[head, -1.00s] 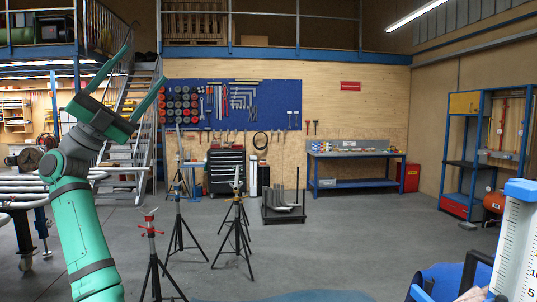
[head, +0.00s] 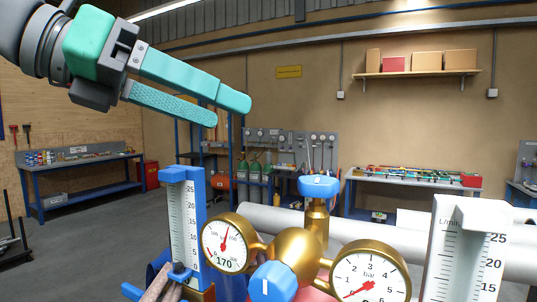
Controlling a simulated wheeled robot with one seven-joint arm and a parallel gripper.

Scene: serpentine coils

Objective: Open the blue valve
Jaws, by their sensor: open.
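A brass regulator (head: 296,247) stands at the bottom centre of the head view. It has a blue knob (head: 273,283) at its front and a blue-capped handle (head: 318,186) on a brass stem behind. I cannot tell which of these two the task calls the blue valve. My gripper (head: 222,109) reaches in from the upper left with its two green fingers apart and nothing between them. It is up and to the left of both blue parts, touching neither. The lower edge of the front knob is cut off by the frame.
A round gauge (head: 226,244) and another gauge (head: 368,277) flank the regulator. A blue-topped flowmeter (head: 186,225) stands at left and a white one (head: 466,250) at right. A thick pale pipe (head: 430,240) runs behind. The air above the regulator is clear.

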